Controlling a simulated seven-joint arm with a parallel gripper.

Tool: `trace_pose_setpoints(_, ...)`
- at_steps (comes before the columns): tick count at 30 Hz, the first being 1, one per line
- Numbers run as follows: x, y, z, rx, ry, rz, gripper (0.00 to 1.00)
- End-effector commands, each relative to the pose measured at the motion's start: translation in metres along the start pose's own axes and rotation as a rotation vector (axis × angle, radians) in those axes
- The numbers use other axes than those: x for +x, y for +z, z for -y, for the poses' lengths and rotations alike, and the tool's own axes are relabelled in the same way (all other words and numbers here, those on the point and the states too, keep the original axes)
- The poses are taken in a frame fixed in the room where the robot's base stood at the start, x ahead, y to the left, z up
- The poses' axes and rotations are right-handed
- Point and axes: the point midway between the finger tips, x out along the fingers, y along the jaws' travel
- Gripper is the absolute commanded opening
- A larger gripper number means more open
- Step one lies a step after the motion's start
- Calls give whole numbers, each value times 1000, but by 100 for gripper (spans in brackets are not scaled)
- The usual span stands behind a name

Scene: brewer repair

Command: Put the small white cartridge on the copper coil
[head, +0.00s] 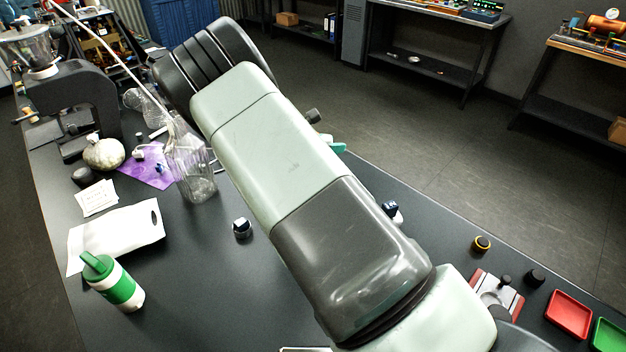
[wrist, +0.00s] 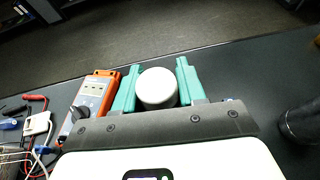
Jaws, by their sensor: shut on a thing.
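The small white cartridge (wrist: 157,88) shows in the wrist view as a round white cylinder, its end facing the camera. My gripper (wrist: 157,68) has teal fingers on both sides of it and is shut on it. In the head view my arm hides the cartridge and most of the gripper; only a bit of teal (head: 338,147) shows beyond the arm near the table's far edge. I cannot make out the copper coil in either view.
An orange meter (wrist: 97,92) lies just left of the gripper. A dark cylinder (wrist: 303,122) is at the right. The head view shows a glass flask (head: 198,180), a green-and-white bottle (head: 120,288), a white bag (head: 115,237) and a red tray (head: 569,314) on the table.

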Motion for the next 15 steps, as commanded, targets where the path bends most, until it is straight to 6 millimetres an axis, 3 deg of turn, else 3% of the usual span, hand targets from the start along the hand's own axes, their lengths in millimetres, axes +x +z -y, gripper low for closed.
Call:
trace_pose_setpoints(3,-18,-3,-19,-22,51,2,10)
trace_pose_setpoints(6,-22,-10,-25,-32,67,3,10)
trace_pose_setpoints(15,-3,-56,-26,-33,70,4,10)
